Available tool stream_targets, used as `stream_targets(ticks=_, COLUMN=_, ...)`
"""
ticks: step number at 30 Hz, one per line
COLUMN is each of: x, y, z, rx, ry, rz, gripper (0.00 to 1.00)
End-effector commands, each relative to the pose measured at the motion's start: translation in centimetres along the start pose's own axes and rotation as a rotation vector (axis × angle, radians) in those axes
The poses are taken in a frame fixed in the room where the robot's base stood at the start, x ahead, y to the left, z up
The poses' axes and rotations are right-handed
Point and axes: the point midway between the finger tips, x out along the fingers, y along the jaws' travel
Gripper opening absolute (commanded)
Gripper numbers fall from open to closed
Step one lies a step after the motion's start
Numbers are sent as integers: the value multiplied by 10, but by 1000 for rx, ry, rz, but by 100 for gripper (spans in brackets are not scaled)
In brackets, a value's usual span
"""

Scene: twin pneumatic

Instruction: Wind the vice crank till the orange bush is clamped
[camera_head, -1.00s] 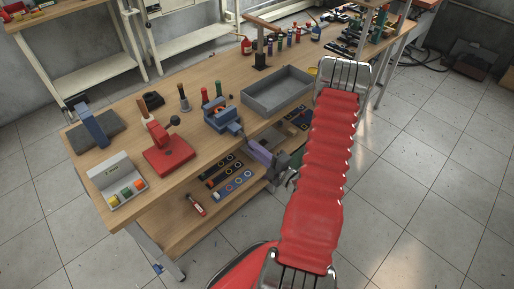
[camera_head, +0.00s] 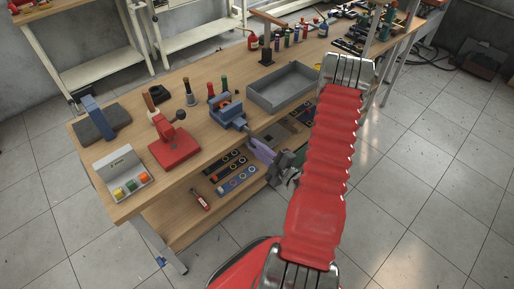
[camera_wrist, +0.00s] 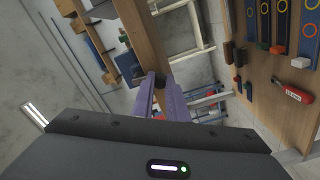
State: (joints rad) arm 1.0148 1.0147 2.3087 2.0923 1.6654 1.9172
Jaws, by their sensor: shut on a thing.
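The blue vice (camera_head: 233,118) stands at the front edge of the wooden workbench. The orange bush (camera_head: 225,102) shows as a small patch between the vice's jaws; whether they touch it is too small to tell. My gripper (camera_head: 251,140), with purple fingers, is just off the bench edge in front of the vice. In the wrist view my gripper (camera_wrist: 160,84) is closed around a dark piece, the vice crank handle (camera_wrist: 158,79). The rest of the crank is mostly hidden by the fingers.
A grey tray (camera_head: 282,92) is right of the vice. A red press (camera_head: 174,152) and a box with coloured pieces (camera_head: 124,176) are to the left. A lower shelf (camera_head: 178,222) holds ring strips under the gripper. Clear floor lies in front.

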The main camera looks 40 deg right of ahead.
Motion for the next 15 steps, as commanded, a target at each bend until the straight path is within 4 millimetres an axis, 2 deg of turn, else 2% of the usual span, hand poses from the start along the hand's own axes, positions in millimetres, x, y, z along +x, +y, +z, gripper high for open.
stream_targets(ticks=1, x=-1, y=-5, z=1, rx=6, ry=-6, rz=-11, gripper=0)
stream_targets(ticks=2, x=-1, y=-5, z=1, rx=6, ry=-6, rz=-11, gripper=14)
stream_targets(ticks=9, x=-1, y=-3, z=0, rx=3, ry=-3, rz=-8, gripper=31)
stream_targets(ticks=15, x=0, y=-2, z=0, rx=1, ry=-1, rz=-6, gripper=32)
